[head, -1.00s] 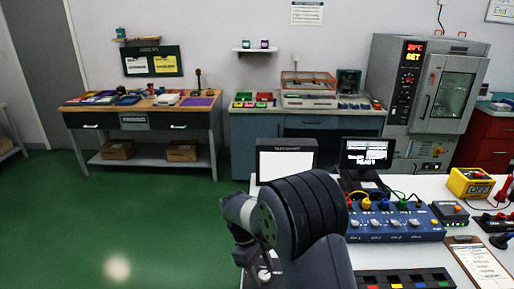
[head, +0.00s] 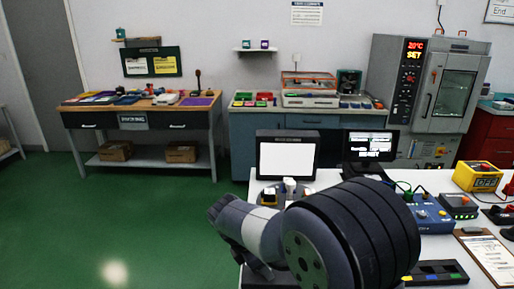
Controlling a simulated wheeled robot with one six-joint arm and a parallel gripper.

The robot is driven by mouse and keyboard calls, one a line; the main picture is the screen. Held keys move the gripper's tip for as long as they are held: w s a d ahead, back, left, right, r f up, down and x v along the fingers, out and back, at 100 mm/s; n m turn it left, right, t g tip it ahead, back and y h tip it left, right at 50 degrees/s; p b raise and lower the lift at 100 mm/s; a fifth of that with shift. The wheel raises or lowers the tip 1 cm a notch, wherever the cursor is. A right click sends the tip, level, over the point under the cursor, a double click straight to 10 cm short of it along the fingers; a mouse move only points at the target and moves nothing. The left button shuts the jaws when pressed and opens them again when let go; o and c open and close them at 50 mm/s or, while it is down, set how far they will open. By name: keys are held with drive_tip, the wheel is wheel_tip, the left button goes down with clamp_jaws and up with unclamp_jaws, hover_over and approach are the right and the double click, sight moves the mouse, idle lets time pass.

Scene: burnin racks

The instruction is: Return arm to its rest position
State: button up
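My arm is large in the lower middle of the head view, in front of the white table (head: 440,252). I cannot see whether anything is held.
A white-screened monitor (head: 287,158), a dark display (head: 371,146), a yellow box (head: 478,177), a clipboard (head: 491,256) and a black tray (head: 437,271) are on the table. A steel oven (head: 446,90) and two benches stand behind. Green floor (head: 80,230) at left is clear.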

drive_tip(key=n+t+b, duration=0.1)
drive_tip(key=n+b, duration=0.2)
drive_tip(key=n+y+b, duration=0.1)
drive_tip(key=n+b, duration=0.1)
drive_tip(key=b, duration=0.1)
drive_tip(key=shift+s+d+f+n+t, duration=0.2)
drive_tip(key=shift+n+t, duration=0.2)
drive_tip(key=shift+r+n+y+b, duration=0.1)
drive_tip(key=shift+n+y+b, duration=0.2)
drive_tip(key=shift+n+b, duration=0.35)
drive_tip(key=shift+d+r, duration=0.1)
drive_tip(key=shift+r, duration=0.05)
